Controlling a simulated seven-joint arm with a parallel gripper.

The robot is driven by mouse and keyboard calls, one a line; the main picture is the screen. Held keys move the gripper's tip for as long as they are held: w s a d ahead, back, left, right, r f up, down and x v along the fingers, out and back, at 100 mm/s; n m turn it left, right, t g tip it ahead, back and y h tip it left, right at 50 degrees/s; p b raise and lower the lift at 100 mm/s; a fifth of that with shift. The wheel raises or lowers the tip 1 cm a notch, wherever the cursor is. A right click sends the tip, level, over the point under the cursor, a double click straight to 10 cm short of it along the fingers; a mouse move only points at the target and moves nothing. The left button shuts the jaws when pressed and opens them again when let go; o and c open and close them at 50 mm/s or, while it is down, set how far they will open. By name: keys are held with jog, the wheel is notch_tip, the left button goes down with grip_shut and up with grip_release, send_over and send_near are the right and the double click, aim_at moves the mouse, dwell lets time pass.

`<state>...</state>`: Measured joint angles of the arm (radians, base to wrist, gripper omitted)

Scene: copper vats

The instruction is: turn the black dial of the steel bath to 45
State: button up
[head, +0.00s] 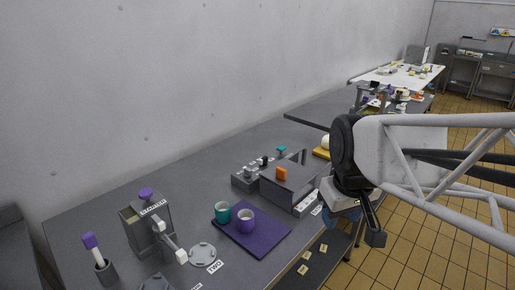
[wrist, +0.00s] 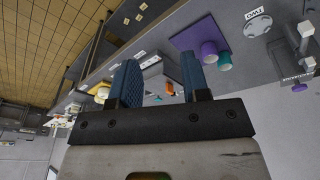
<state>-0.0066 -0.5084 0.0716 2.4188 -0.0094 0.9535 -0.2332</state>
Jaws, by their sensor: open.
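A grey steel box with an orange knob (head: 282,175) on its lid stands on the dark table, with pale labels along its front. Behind it is a lower grey unit (head: 242,178) with a small black knob (head: 264,161) and a teal knob (head: 281,149). I cannot tell which is the bath's black dial, and I cannot read a setting. My gripper (wrist: 161,80) is open and empty, with two blue fingers apart. In the wrist view the orange knob (wrist: 168,89) shows small between the fingers, some distance beyond them. In the head view my arm is right of the boxes.
A purple tray (head: 265,240) holds a teal cup (head: 222,211) and a purple cup (head: 246,221). A grey dispenser (head: 146,222) with a lever stands at left, near a cup with a purple-capped stick (head: 94,249). A yellow object (head: 323,150) lies behind my arm.

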jog(key=w+a+r+n, duration=0.25)
jog(key=w+n, duration=0.35)
jog(key=w, duration=0.9)
jog(key=n+g, duration=0.2)
jog(key=n, duration=1.6)
send_over(263, 158)
jog(key=f, duration=1.6)
jog(key=shift+s+d, duration=0.2)
jog(key=shift+s, duration=0.15)
jog(key=shift+w+a+f, duration=0.15)
jog(key=shift+w+f, duration=0.2)
jog(key=shift+w, duration=0.1)
jog(key=shift+f, duration=0.15)
jog(key=shift+f, duration=3.75)
jog(key=shift+c, duration=0.3)
